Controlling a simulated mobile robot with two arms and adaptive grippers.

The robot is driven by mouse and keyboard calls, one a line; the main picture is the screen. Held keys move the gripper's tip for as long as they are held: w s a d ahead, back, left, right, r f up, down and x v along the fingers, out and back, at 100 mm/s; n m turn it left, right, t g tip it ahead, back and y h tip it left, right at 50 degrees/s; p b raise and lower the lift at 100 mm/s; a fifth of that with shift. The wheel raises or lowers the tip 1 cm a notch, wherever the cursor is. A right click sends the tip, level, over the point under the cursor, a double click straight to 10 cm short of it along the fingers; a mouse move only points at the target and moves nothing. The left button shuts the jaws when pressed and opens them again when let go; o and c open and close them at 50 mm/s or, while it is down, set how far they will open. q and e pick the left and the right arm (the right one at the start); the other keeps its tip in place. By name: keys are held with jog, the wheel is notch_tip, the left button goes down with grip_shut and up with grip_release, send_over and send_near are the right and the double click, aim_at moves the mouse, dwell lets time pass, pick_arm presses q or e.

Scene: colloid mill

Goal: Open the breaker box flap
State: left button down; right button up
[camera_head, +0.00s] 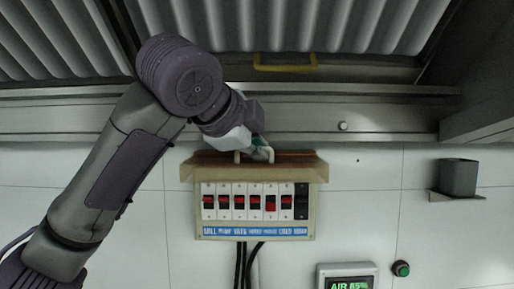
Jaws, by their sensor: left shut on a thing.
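The breaker box (310,222) hangs on the white wall in the middle of the view. A row of several red and black switches shows on its front, above a blue label strip (255,231). Its beige flap (310,171) is raised at the top of the box, and the switches are uncovered. My left gripper (256,152) comes from the upper left and is shut on the flap's handle (269,154) at the flap's upper edge. The fingertips are partly hidden by the gripper body. My right gripper is not in view.
A metal ledge (390,125) runs above the box, with a corrugated shutter (385,25) and a yellow handle (285,67). Black cables (240,265) hang below the box. A display (346,277), a green button (401,268) and a grey block on a bracket (458,178) are at right.

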pick_arm(q)
jog(key=c, duration=1.3)
grip_release()
jog(key=shift+w, duration=0.15)
jog(key=shift+o, duration=0.2)
jog(key=v, duration=1.2)
